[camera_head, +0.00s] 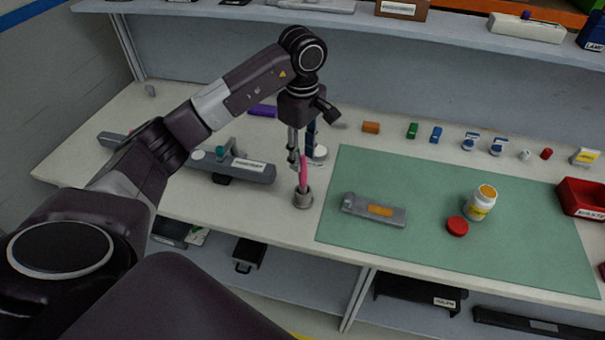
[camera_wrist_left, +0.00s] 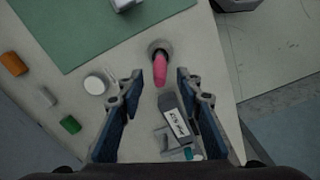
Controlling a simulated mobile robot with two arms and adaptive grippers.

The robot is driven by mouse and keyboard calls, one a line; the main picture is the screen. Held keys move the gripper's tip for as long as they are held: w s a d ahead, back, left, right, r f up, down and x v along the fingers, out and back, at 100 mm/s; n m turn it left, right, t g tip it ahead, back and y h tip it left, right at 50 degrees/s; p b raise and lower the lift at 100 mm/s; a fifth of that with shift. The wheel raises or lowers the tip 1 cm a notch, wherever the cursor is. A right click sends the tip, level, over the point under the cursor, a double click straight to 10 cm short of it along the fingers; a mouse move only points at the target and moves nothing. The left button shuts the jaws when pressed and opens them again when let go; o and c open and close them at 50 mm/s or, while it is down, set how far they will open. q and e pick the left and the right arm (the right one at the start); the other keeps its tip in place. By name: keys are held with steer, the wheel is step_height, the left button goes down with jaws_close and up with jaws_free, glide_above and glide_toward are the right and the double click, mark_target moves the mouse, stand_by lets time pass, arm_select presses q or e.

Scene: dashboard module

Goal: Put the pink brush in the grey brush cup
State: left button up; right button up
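The pink brush (camera_head: 303,173) stands in the grey brush cup (camera_head: 303,200), at the left edge of the green mat, nearly upright with its pink part sticking out. In the left wrist view the brush (camera_wrist_left: 160,68) rises from the cup's round mouth (camera_wrist_left: 155,46). My left gripper (camera_head: 301,152) is above the cup, pointing down. In the left wrist view its two fingers (camera_wrist_left: 159,86) are spread wide, with the brush in line with the gap and clear space on both sides. The brush's lower end is hidden inside the cup. My right gripper is not in view.
A grey device with a label (camera_head: 232,165) lies left of the cup. A grey tool with an orange patch (camera_head: 373,210) lies on the green mat (camera_head: 440,180), near a white jar (camera_head: 481,204) and a red lid (camera_head: 457,227). A red bin (camera_head: 580,198) is at the right.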

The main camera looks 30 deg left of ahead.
arm_select(q)
steer(key=shift+r, duration=2)
